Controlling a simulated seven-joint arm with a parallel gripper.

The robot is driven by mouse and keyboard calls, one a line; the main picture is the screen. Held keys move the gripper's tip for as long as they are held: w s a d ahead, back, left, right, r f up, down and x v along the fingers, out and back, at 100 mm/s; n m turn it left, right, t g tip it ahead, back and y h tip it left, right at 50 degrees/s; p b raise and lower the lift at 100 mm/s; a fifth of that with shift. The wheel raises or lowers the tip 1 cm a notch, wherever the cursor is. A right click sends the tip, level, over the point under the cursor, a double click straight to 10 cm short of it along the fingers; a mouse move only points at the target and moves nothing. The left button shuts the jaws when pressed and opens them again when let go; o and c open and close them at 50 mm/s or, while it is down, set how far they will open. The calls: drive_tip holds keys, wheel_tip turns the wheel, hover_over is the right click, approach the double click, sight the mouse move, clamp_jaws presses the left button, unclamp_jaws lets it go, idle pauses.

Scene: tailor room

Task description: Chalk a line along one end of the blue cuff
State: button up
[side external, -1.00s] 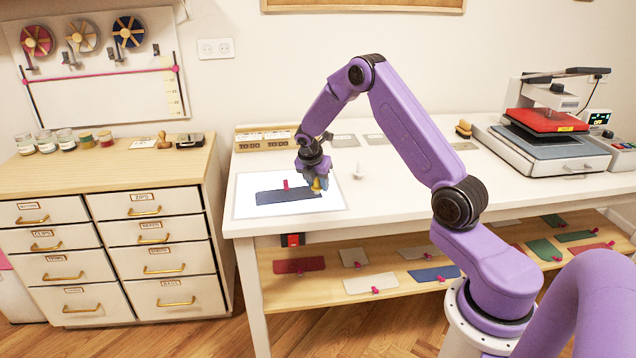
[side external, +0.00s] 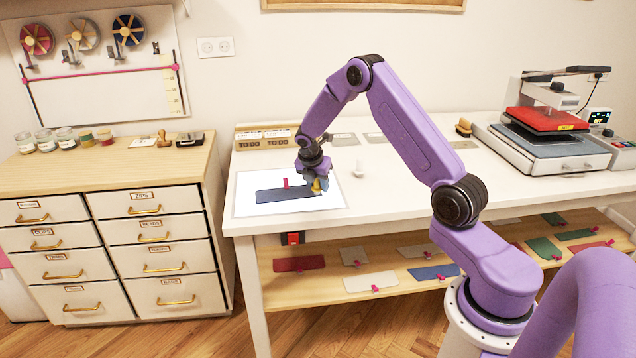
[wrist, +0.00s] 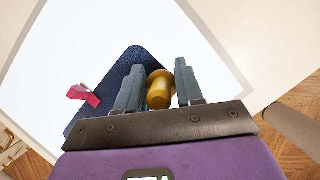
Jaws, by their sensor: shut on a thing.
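The blue cuff (side external: 275,195) lies flat on the white lit panel (side external: 245,208) at the left end of the table. It also shows in the wrist view (wrist: 108,82), partly hidden behind my fingers. A pink clip (side external: 286,183) sits at its far long edge; it shows in the wrist view too (wrist: 84,95). My gripper (side external: 318,186) is over the cuff's right end. In the wrist view, my gripper (wrist: 158,88) is shut on a yellow-brown chalk holder (wrist: 159,92). Whether its tip touches the cuff is hidden. No chalk line can be made out.
A wooden rack (side external: 263,139) is at the table's back. A red heat press (side external: 546,121) stands far right. Coloured pieces with clips lie on the shelf below (side external: 330,292).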

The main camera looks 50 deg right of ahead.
drive_tip(key=shift+w+d, duration=0.1)
drive_tip(key=shift+w+d, duration=0.4)
drive_tip(key=shift+w, duration=0.1)
idle(0.4)
drive_tip(key=shift+w+d, duration=0.5)
drive_tip(key=shift+w, duration=0.05)
drive_tip(key=shift+d, duration=0.1)
drive_tip(key=shift+w+d, duration=0.4)
drive_tip(key=shift+w, duration=0.15)
wheel_tip(320, 180, up, 7)
idle(0.9)
